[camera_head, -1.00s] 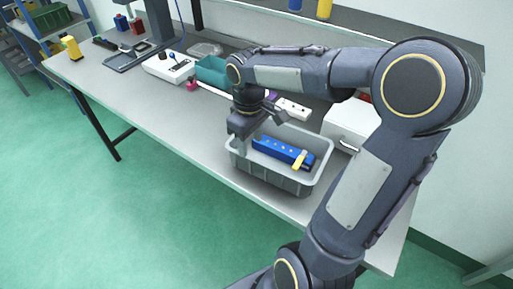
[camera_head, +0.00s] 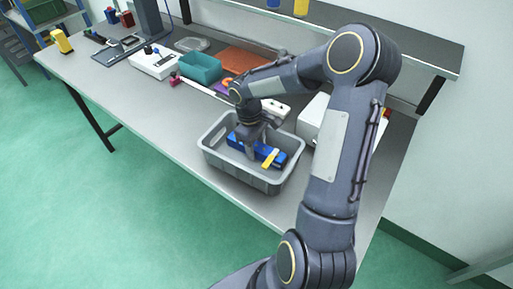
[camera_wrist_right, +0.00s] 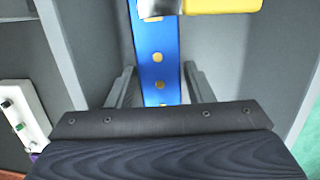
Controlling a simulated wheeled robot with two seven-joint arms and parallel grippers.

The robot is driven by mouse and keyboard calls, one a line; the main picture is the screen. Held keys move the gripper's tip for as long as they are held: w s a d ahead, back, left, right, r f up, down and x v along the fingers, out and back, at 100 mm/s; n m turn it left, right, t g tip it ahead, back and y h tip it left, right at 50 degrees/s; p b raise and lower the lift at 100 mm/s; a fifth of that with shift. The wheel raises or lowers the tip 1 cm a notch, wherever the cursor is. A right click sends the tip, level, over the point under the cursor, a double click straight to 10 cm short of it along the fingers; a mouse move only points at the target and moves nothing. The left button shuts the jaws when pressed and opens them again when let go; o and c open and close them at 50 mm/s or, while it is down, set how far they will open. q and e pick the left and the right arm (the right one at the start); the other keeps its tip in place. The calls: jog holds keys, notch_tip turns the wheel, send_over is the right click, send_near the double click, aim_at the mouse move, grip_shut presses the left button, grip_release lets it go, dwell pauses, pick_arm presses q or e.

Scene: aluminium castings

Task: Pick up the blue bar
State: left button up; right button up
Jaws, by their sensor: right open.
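The blue bar (camera_head: 241,146) lies in a grey bin (camera_head: 209,154) on the bench, with a small yellow piece (camera_head: 270,158) across its right end. In the right wrist view the blue bar (camera_wrist_right: 157,62) has a row of yellow dots and the yellow piece (camera_wrist_right: 220,5) crosses it at the top. My right gripper (camera_head: 250,142) is down in the bin over the bar. In the right wrist view its open fingers (camera_wrist_right: 158,85) stand on either side of the bar. I cannot tell whether they touch it. My left gripper is not in view.
A white box (camera_head: 309,124) stands right of the bin. Behind the bin are a white power strip (camera_head: 276,108), a teal tray (camera_head: 200,68) and an orange tray (camera_head: 243,61). The bench (camera_head: 130,95) is clear along its front left.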

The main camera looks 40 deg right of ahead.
jog(key=c, duration=0.8)
jog(key=shift+c, duration=0.4)
jog(key=shift+r, duration=0.1)
